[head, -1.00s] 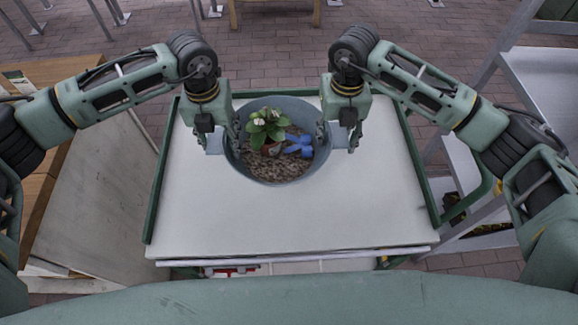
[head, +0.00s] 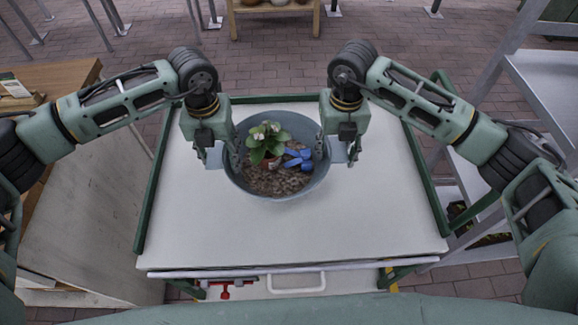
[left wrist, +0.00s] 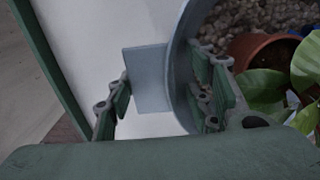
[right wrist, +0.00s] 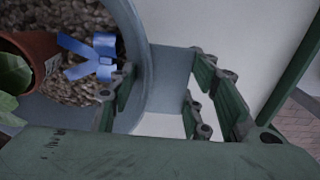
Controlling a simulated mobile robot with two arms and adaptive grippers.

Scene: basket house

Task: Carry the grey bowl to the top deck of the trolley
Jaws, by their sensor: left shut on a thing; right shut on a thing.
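The grey bowl (head: 275,194) is over the white top deck (head: 200,235) of the trolley, towards its back; I cannot tell whether it touches the deck. It holds brown pebbles, a potted plant (head: 267,140) and a blue item (head: 298,158). My left gripper (head: 222,158) is shut on the bowl's left side, one finger inside the rim and one outside, by a flat grey tab (left wrist: 148,75). My right gripper (head: 337,152) is shut on the right side in the same way, by another tab (right wrist: 172,78). The bowl looks level.
Green rails (head: 146,205) edge the deck at the left, right and back. A wooden-topped table (head: 60,78) stands at the left and a grey metal shelf (head: 545,90) at the right. A wooden bench (head: 275,20) is farther back. Much of the front deck is bare.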

